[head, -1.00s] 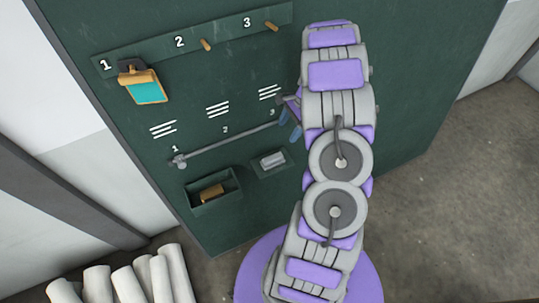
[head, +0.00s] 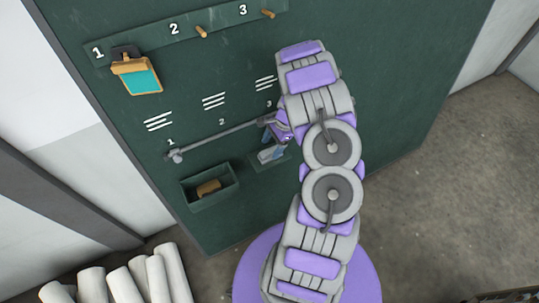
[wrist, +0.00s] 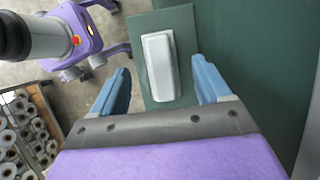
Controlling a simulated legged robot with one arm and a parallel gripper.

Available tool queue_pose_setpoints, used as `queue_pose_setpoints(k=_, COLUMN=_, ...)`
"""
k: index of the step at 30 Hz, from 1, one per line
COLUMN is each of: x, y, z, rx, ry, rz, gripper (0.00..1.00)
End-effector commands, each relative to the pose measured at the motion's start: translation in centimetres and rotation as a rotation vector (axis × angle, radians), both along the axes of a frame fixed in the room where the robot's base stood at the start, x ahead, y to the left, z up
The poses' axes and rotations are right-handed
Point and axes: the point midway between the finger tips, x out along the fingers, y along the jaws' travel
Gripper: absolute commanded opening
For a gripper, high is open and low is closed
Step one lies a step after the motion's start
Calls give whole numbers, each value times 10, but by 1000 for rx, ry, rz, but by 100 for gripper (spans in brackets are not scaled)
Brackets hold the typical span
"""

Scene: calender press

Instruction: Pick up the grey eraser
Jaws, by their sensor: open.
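The grey eraser (wrist: 160,67), a pale rounded block, lies on a small dark green ledge (wrist: 179,18) in the wrist view. My gripper (wrist: 160,76) is open, with one blue finger to the left of the eraser and one to the right. Clear gaps show between the fingers and the eraser, so it is not held. In the head view my gripper (head: 271,150) is at the small ledge, low on the green board (head: 400,70), and partly covers the eraser there.
A grey rail (head: 215,139) crosses the board just above the ledge. An open green box (head: 209,201) with a tan item (head: 208,188) is left of the ledge. An orange-and-teal clipboard-like item (head: 137,76) hangs at peg 1. White rolls (head: 125,285) stand lower left.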

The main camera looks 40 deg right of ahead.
Motion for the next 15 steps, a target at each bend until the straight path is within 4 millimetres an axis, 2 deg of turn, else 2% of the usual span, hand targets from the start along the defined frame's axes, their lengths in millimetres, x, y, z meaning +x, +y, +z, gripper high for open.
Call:
queue_pose_setpoints(k=1, x=0, y=1, z=-11, rx=2, ry=2, rz=0, gripper=77)
queue_pose_setpoints(k=6, x=2, y=7, z=-33, rx=8, ry=3, rz=1, gripper=77)
queue_pose_setpoints(k=15, x=3, y=11, z=-37, rx=4, ry=0, rz=-1, gripper=77)
